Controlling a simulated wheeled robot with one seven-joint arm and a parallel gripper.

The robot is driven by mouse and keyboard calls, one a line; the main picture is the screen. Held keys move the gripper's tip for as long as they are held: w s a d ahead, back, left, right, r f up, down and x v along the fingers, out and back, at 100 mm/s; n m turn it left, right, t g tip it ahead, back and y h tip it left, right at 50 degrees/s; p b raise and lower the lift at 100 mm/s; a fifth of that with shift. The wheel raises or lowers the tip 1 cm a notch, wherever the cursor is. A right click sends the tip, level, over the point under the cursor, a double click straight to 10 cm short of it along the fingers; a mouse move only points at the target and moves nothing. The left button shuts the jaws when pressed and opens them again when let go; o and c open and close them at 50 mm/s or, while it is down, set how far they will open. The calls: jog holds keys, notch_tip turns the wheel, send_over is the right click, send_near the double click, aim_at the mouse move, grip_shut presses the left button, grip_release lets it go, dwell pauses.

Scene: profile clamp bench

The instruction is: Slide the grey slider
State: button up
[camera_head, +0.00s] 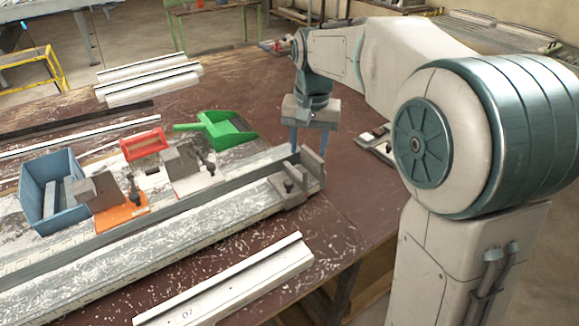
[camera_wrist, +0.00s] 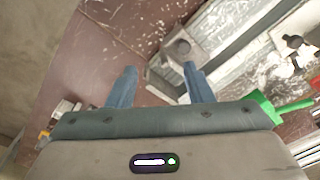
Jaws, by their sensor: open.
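A long grey rail (camera_head: 110,232) runs diagonally along the bench. At its right end sits a grey block piece with a dark knob (camera_head: 288,186), beside an upright end plate (camera_head: 312,163). A grey block on a pale plate (camera_head: 180,160) and one on an orange plate (camera_head: 97,190) stand behind the rail; which piece is the grey slider I cannot tell for certain. My gripper (camera_head: 310,150) is open and empty, pointing down near the rail's right end. In the wrist view its fingers (camera_wrist: 160,70) are apart, with a grey block (camera_wrist: 178,48) beyond them.
A blue bin (camera_head: 52,200), red tray (camera_head: 143,144) and green dustpan (camera_head: 222,130) stand behind the rail. A loose white profile (camera_head: 230,285) lies in front, and more profiles (camera_head: 150,80) lie at the back. The brown bench top (camera_head: 335,215) is clear right of the rail.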

send_over(289, 181)
jog(key=shift+g, duration=0.3)
notch_tip(289, 181, down, 15)
jog(key=shift+r+p, duration=0.2)
jog(key=shift+p, duration=0.15)
grip_shut()
